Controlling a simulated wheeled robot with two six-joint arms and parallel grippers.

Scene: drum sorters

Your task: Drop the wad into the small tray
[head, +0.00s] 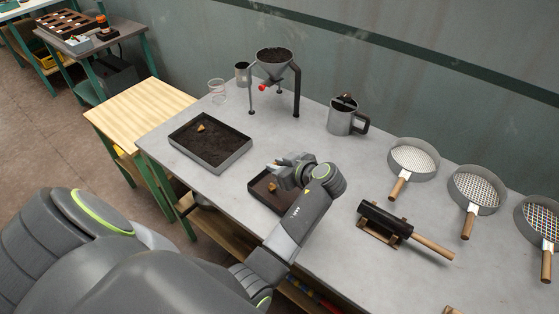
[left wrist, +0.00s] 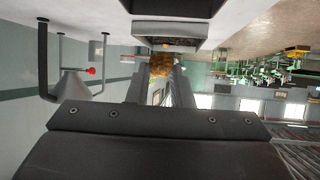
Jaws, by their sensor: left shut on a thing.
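The wad (left wrist: 160,66) is a rough golden-brown lump between the finger ends of my left gripper (left wrist: 160,72) in the left wrist view. The left gripper (head: 272,180) is shut on it. In the head view this gripper is over the small tray (head: 257,193), a dark shallow tray near the table's front edge. A yellow-brown lump (head: 272,187) shows there at the fingers; I cannot tell from this view how high it is above the tray floor. The arm hides part of the small tray. My right gripper is not in view.
A larger tray (head: 241,155) of dark soil with a yellowish lump stands to the left. A funnel on a stand (head: 274,62), a metal jug (head: 341,122), a wooden-handled roller (head: 385,221) and several round sieves (head: 413,157) are on the grey table. Bare table lies between them.

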